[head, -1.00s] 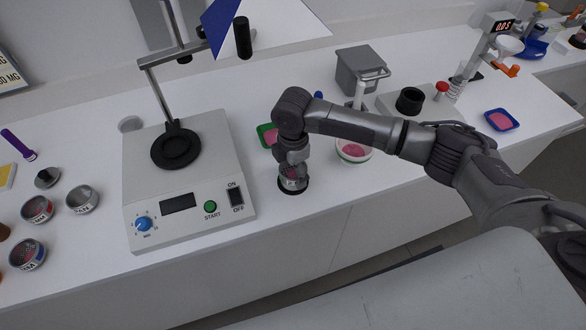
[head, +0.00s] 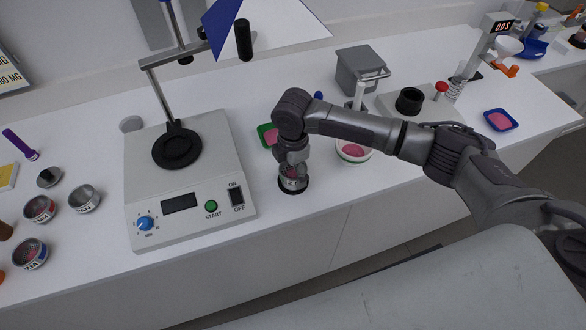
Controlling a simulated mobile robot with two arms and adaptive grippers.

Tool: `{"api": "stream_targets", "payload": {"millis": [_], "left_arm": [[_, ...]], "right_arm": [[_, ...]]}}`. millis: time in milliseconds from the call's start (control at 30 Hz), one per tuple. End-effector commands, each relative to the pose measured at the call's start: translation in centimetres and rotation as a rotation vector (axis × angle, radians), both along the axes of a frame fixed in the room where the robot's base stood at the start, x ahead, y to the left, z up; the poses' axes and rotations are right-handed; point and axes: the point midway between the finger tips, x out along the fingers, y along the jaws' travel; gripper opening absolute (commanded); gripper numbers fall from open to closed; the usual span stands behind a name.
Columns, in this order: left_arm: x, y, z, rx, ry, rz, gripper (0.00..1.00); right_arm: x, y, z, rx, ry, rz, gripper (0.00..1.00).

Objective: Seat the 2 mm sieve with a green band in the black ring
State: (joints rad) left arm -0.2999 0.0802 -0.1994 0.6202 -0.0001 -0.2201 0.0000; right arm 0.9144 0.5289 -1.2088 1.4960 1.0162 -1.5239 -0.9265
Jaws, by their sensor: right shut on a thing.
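My right gripper (head: 293,174) reaches straight down at the front of the bench, right of the grey shaker. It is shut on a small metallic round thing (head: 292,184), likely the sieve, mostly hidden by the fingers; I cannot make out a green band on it. My left gripper is not in view.
The shaker (head: 222,172) stands close on the left. A red-banded sieve (head: 40,209), a pan (head: 86,199) and a blue-banded sieve (head: 30,253) stand at far left.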

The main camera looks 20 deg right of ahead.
Motion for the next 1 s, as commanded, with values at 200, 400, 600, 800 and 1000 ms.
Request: {"api": "stream_targets", "payload": {"millis": [200,400,600,800,1000], "left_arm": [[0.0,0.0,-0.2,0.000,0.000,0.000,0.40],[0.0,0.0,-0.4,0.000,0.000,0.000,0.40],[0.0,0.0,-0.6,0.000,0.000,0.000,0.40],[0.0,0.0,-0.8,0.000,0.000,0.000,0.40],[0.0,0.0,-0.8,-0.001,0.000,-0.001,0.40]], "right_arm": [[0.0,0.0,-0.5,0.000,0.000,0.000,0.36],[0.0,0.0,-1.0,0.000,0.001,-0.001,0.36],[0.0,0.0,-1.5,0.000,0.001,0.000,0.36],[0.0,0.0,-2.0,0.001,0.000,0.000,0.36],[0.0,0.0,-2.0,0.001,0.000,0.000,0.95]]}}
